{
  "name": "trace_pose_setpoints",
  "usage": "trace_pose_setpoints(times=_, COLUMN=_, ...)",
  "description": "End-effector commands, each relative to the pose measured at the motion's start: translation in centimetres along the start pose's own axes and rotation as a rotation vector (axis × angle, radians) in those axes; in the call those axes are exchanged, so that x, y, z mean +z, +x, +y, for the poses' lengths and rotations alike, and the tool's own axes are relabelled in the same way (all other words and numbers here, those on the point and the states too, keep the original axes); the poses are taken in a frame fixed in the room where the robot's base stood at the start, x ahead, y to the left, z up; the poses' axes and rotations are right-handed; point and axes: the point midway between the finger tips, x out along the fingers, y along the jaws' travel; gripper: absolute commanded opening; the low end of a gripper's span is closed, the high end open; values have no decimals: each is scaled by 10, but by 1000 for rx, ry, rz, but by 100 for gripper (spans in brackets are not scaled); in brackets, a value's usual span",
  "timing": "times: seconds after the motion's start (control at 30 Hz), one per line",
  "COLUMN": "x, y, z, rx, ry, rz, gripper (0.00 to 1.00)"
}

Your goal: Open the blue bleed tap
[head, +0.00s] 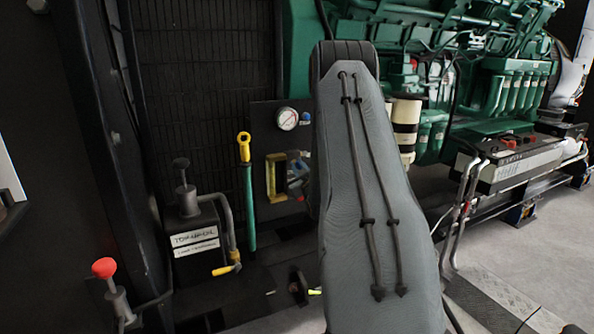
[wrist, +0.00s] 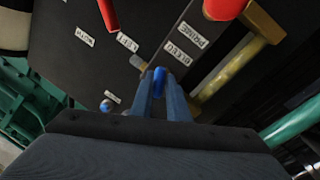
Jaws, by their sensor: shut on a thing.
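My gripper (wrist: 159,92) shows in the wrist view, its two blue-grey fingers reaching to the black panel. The fingers are shut on a small blue tap (wrist: 158,77), of which only a part shows between them. A label reading BLEED (wrist: 180,54) is on the panel just beyond the fingertips. In the head view my arm covers the right part of the panel, and the tap and fingertips cannot be made out clearly there.
Red handles (wrist: 107,14) and a brass-coloured fitting (wrist: 228,68) flank the fingers. In the head view, a gauge (head: 287,118) and a blue knob (head: 306,117) sit above a yellow-framed part (head: 271,178). A green yellow-topped handle (head: 248,190) stands left.

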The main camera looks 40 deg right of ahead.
Motion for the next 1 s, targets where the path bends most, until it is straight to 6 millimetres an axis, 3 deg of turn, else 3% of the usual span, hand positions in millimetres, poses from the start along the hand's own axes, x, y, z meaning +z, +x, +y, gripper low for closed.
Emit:
trace_pose_setpoints(times=0.23, x=-1, y=0, z=3, rx=6, ry=1, rz=0, gripper=0)
trace_pose_setpoints(times=0.27, x=-1, y=0, z=3, rx=6, ry=1, rz=0, gripper=20)
trace_pose_setpoints(times=0.33, x=-1, y=0, z=3, rx=5, ry=1, rz=0, gripper=32)
trace_pose_setpoints(times=0.7, x=-1, y=-4, z=0, rx=0, ry=2, rz=0, gripper=32)
trace_pose_setpoints(times=1.0, x=0, y=-49, z=1, rx=3, ry=2, rz=-2, gripper=32)
